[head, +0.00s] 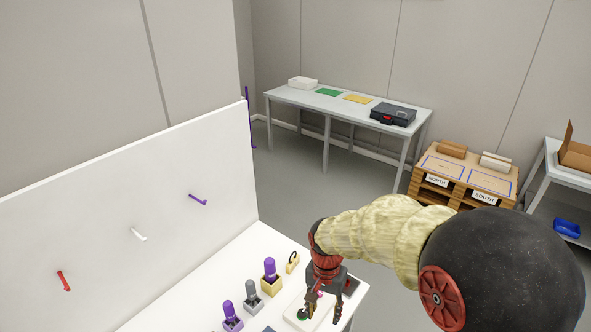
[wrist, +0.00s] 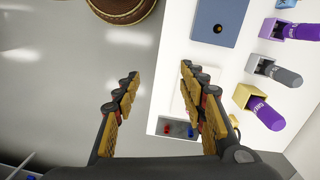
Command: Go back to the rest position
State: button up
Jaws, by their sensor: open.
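My gripper (head: 323,305) hangs over the front right part of the white worktop (head: 192,294) in the head view, with its fingers pointing down. In the wrist view the two fingers of my gripper (wrist: 160,74) are spread apart, with nothing held between them. The gap lies over the grey floor and the edge of the white worktop (wrist: 178,62). My arm hides part of the worktop's right end in the head view.
Purple and grey bottles stand in holders on the worktop, including a purple one (head: 269,269). A white panel (head: 120,200) with red, white and purple pegs rises behind. A blue-grey plate (wrist: 218,22) lies near the fingers. Pallets (head: 462,172) and a long table (head: 345,104) stand beyond.

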jog(key=s+d+r+n+t+b, duration=0.1)
jog(key=s+d+r+n+t, duration=0.1)
jog(key=s+d+r, duration=0.3)
jog(key=s+d+r+n+t+b, duration=0.1)
jog(key=s+d+r+n+t, duration=0.2)
jog(key=s+d+r, duration=0.3)
jog(key=s+r+t, duration=0.1)
jog(key=s+r, duration=0.4)
jog(key=r, duration=0.3)
jog(key=shift+s+d+r+t, duration=0.2)
jog(key=shift+s+r+t, duration=0.1)
jog(key=shift+r, duration=0.1)
dwell(0.4)
